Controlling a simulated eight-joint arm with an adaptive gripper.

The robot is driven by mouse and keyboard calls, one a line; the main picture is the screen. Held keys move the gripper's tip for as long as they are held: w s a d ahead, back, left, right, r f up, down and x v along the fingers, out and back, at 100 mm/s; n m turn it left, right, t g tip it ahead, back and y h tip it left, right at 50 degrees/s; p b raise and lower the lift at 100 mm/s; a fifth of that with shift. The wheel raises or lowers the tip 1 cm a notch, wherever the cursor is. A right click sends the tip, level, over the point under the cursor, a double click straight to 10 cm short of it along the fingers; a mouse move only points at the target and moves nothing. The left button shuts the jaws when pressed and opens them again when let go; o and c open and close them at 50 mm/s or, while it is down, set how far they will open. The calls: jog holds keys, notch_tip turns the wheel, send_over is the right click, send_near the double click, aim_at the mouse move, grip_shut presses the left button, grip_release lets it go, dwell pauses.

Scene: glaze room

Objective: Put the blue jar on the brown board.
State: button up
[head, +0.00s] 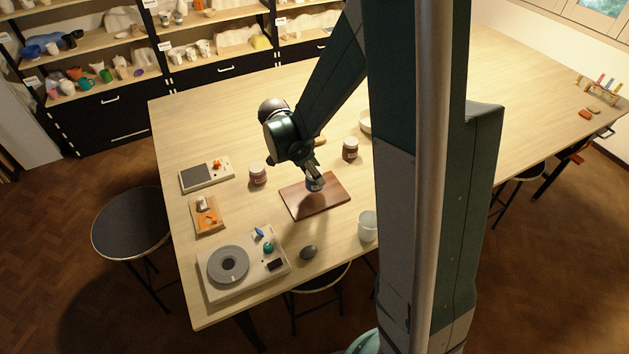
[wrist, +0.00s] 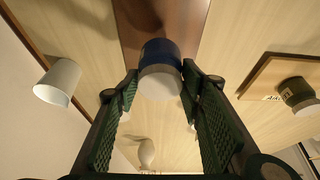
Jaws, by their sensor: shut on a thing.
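The blue jar (head: 315,185) is held between the fingers of my gripper (head: 314,177), over the brown board (head: 333,199) in the head view. In the wrist view the jar (wrist: 160,52) shows a blue side and a pale end, with a green ridged finger on each side of it. The brown board (wrist: 150,16) lies behind the jar there. I cannot tell whether the jar touches the board or hangs just above it. My gripper hides part of the jar in the head view.
A jar with a pink label (head: 258,175) stands left of the board and a dark jar (head: 350,150) behind it. A pale cup (head: 367,227) and a dark rounded object (head: 308,252) are in front. A turntable device (head: 245,268) sits front left.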

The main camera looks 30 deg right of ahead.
aim_at(314, 181)
jog(key=shift+f, duration=2)
jog(key=shift+f, duration=0.15)
jog(key=o, duration=1)
jog(key=shift+v, duration=6.15)
